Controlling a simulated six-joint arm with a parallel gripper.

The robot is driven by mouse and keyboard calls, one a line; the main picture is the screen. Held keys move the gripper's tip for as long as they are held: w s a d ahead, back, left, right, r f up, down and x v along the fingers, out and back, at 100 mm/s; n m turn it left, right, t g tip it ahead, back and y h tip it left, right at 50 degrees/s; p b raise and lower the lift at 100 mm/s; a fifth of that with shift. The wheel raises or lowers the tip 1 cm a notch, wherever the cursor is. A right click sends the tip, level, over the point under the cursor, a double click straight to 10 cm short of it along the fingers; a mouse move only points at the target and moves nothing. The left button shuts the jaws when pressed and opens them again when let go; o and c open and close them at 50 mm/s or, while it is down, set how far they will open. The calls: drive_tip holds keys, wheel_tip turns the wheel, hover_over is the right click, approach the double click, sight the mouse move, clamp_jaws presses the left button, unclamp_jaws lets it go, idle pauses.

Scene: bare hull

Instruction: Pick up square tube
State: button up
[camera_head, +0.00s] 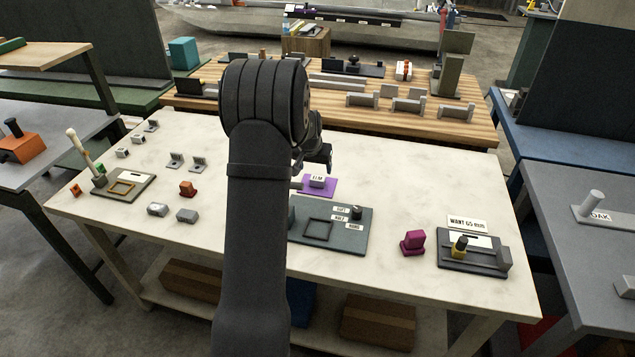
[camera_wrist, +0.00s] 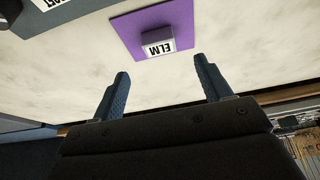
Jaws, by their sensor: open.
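I cannot single out the square tube for certain. Several small grey pieces lie on the left of the white table, among them a light grey block-like piece (camera_head: 157,209) with a darker grey one (camera_head: 187,215) beside it. Whether either is hollow is too small to tell. My gripper (camera_head: 320,160) is partly hidden behind my arm in the head view, near the purple mat. In the wrist view my gripper (camera_wrist: 163,75) is open, its two dark fingers wide apart with nothing between them. Beyond the fingertips is a grey block labelled ELM (camera_wrist: 158,44).
The ELM block stands on a purple mat (camera_wrist: 125,25). A dark fixture board (camera_head: 350,245) lies in front of the mat.

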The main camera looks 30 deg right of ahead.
sight(317, 179)
drive_tip(key=shift+x, duration=4)
drive_tip(key=shift+c, duration=0.2)
drive_tip(key=c, duration=1)
